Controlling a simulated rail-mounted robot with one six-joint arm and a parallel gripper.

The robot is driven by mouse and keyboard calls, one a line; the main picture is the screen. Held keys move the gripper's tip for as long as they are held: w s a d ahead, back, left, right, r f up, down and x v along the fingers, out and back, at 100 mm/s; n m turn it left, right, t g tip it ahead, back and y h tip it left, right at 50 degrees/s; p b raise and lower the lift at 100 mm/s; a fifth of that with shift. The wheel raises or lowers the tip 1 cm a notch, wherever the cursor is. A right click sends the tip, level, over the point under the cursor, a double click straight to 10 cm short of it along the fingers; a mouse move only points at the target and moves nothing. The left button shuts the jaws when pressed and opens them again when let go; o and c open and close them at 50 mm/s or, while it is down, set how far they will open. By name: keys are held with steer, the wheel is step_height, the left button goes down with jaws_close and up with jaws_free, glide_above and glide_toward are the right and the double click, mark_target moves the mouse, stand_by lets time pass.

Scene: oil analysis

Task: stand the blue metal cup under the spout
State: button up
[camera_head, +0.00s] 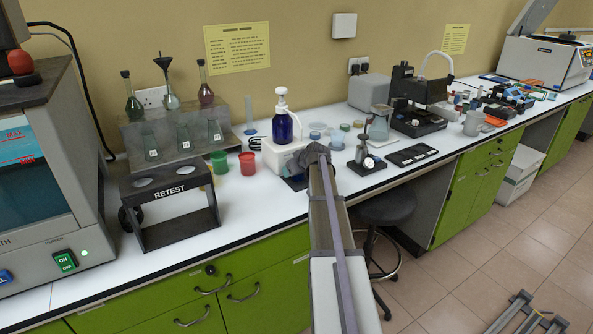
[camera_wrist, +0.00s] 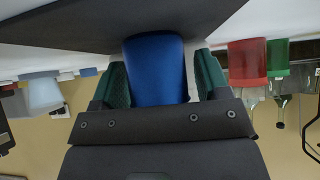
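The blue metal cup (camera_wrist: 155,68) is between the two fingers of my gripper (camera_wrist: 160,80) in the wrist view, which looks upside down. A narrow gap shows between the cup and the right-hand finger; the left-hand finger overlaps the cup's edge. The cup's end meets a dark flat surface (camera_wrist: 110,22). In the head view my gripper (camera_head: 317,153) is beside the white dispenser base (camera_head: 270,155), low over the counter. The cup is hidden there by my arm. A dark blue bottle with a white pump top (camera_head: 282,122) stands on the base. I cannot make out the spout's tip.
A red cup (camera_head: 248,164) and a green cup (camera_head: 219,161) stand left of the dispenser. A black RETEST rack (camera_head: 170,194) is farther left. Small dishes (camera_head: 317,127) and a flask stand (camera_head: 366,163) are to the right. The counter's front strip (camera_head: 245,205) is clear.

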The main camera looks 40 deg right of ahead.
steer(key=c, duration=0.7)
steer(key=o, duration=0.9)
steer(key=p+v, duration=0.7)
steer(key=v, duration=0.3)
steer(key=shift+s+r, duration=0.25)
steer(key=shift+s, duration=0.05)
